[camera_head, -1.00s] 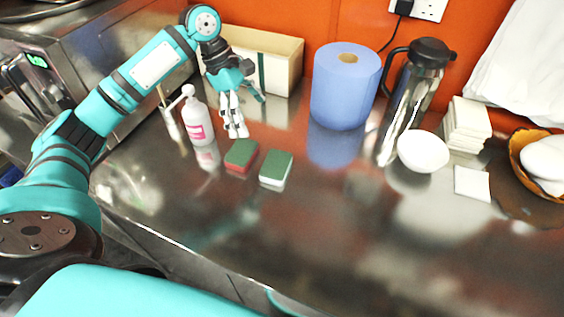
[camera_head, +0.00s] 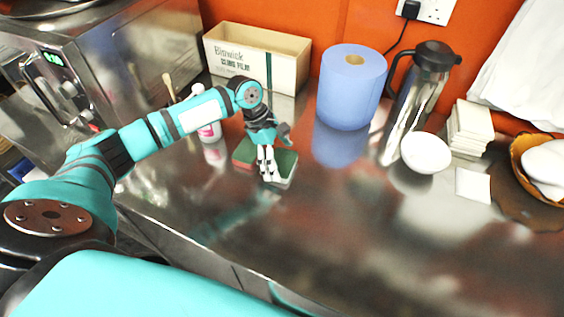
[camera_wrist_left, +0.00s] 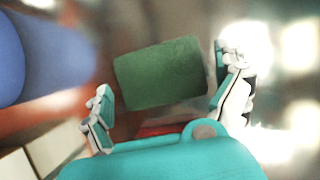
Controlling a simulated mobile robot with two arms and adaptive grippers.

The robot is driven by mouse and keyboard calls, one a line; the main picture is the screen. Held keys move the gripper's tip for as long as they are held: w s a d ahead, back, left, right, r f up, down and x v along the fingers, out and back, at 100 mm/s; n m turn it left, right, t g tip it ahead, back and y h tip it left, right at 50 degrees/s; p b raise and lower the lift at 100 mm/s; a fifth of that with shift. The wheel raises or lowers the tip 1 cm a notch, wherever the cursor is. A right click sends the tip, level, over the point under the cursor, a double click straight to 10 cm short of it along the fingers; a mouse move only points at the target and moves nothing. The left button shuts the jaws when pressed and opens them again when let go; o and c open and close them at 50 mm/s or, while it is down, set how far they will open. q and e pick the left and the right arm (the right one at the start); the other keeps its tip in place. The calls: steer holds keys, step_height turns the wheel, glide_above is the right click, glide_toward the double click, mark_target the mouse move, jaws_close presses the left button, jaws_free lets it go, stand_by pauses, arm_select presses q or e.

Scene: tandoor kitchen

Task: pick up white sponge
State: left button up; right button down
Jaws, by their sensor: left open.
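The white sponge (camera_head: 286,163) has a green top and white lower body and lies flat on the steel counter. My left gripper (camera_head: 268,168) is open above it, its fingers pointing down and hiding part of it. In the left wrist view, the sponge's green top (camera_wrist_left: 160,73) lies between the spread fingers of my left gripper (camera_wrist_left: 168,95). The red sponge (camera_head: 243,152), also green on top, lies just left of the white one. Its red shows in the wrist view (camera_wrist_left: 160,131) near the palm. My right gripper is not in view.
A white bottle (camera_head: 208,130) with a pink label stands behind my left forearm. A cling film box (camera_head: 285,70) is at the back wall. A blue paper roll (camera_head: 350,92), a flask (camera_head: 415,95) and a white bowl (camera_head: 426,153) stand right. The front counter is clear.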

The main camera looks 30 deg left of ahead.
arm_select(q)
steer(key=shift+x, duration=0.9)
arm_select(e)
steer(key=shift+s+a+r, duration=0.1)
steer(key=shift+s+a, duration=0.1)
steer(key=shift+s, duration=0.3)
arm_select(q)
steer(key=shift+c, duration=0.4)
steer(key=shift+r, duration=0.1)
steer(key=c, duration=0.4)
steer(key=shift+o, duration=0.2)
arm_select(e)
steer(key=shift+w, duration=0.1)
